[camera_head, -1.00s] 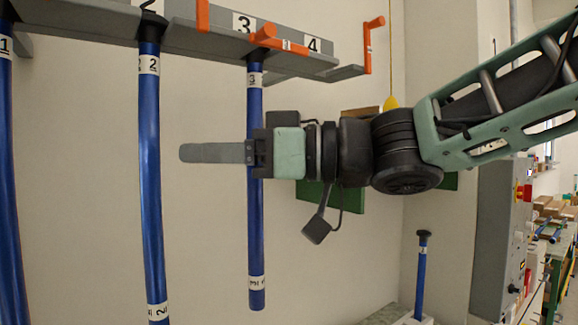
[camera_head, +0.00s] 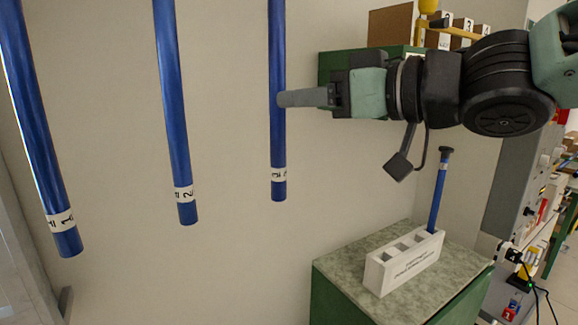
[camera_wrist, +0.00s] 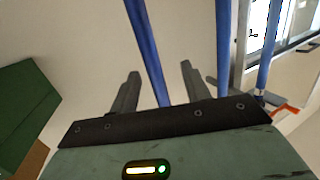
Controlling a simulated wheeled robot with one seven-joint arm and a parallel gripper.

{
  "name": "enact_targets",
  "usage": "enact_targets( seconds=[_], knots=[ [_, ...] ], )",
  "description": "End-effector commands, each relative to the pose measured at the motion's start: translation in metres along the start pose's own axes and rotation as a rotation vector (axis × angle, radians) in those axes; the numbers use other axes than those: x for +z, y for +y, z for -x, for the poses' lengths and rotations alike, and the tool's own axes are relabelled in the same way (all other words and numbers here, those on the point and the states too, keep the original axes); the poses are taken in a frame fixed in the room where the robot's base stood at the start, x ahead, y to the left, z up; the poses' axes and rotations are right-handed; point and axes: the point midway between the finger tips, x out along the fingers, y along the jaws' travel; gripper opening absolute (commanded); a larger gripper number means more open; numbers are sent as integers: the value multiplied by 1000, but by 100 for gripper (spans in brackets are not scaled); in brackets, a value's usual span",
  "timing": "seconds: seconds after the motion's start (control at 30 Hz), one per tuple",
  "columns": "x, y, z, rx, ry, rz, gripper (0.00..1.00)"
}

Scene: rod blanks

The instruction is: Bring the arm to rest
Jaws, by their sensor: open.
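My gripper (camera_head: 282,98) points left in the head view, seen edge-on. Its fingertips overlap the right edge of the hanging blue rod 3 (camera_head: 277,60) in the picture; I cannot tell whether they touch it. In the wrist view my gripper (camera_wrist: 160,88) has its two fingers spread with nothing held between them. Blue rods show beyond and between the fingers there, including one rod (camera_wrist: 149,50) running down toward the gap.
Blue rod 2 (camera_head: 173,100) and rod 1 (camera_head: 33,130) hang at the left. A white slotted block (camera_head: 404,262) on a speckled-top cabinet (camera_head: 345,277) holds one upright blue rod (camera_head: 438,195). Boxes (camera_head: 390,25) stand on a green surface behind my gripper.

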Motion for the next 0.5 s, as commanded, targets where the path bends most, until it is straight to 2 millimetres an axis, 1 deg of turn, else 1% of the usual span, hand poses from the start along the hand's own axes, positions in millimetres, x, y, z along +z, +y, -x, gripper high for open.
enact_targets(
  seconds=[0.03,0.07,0.1,0.17,0.2,0.23,0.27,0.3,0.37,0.4,0.5],
  knots=[
    [35,8,-4,84,-78,-17,47],
    [55,13,-4,134,-132,-25,47],
    [83,18,-2,195,-213,-36,47],
    [126,21,7,269,-349,-54,47],
    [154,19,15,303,-442,-66,47],
    [175,17,22,323,-515,-75,47],
    [195,14,30,338,-589,-84,47],
    [221,7,43,351,-689,-97,47],
    [255,-6,63,353,-835,-119,47],
    [276,-16,78,344,-929,-133,47],
    [315,-44,112,302,-1135,-171,47]
  ],
)
